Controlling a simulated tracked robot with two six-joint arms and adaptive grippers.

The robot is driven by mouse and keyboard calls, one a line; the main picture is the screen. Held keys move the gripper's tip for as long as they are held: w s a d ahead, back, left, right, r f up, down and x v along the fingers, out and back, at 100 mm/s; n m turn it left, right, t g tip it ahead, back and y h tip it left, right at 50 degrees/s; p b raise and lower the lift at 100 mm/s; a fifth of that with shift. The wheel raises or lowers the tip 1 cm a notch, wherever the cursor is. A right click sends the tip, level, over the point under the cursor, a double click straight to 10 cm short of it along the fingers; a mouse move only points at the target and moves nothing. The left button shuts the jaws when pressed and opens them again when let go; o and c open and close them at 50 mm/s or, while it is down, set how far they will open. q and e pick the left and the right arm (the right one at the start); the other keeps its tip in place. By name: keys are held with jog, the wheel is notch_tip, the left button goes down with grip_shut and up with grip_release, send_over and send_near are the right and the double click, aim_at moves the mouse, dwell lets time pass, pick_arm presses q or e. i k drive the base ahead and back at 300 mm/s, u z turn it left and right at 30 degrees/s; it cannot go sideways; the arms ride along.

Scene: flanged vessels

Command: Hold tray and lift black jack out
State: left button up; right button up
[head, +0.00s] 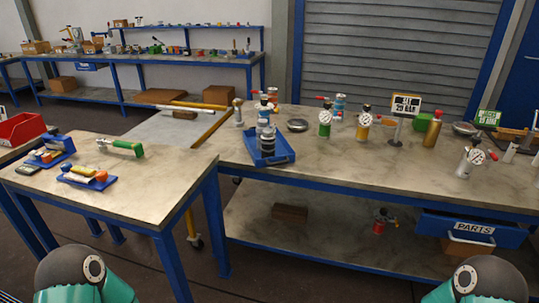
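A blue tray (285,158) sits on the long bench, near its left end and front edge. Upright jack-like cylinders with grey and dark bands stand close together in it. The dark-bodied one at the front (267,144) looks like the black jack; the parts overlap and are small, so where one ends is hard to tell. Neither gripper shows in the head view. Only teal and dark links of my two arms show at the bottom left and bottom right corners, well apart from the tray.
A green vessel (325,121), a yellow vessel (363,125) and a grey dish (298,125) stand right of the tray. A nearer table (120,190) at left holds small blue trays. The bench front right of the tray is mostly clear. A parts drawer (472,228) hangs below.

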aim_at(268, 147)
jog(key=z, duration=0.25)
jog(key=i, duration=1.85)
jog(key=u, duration=0.6)
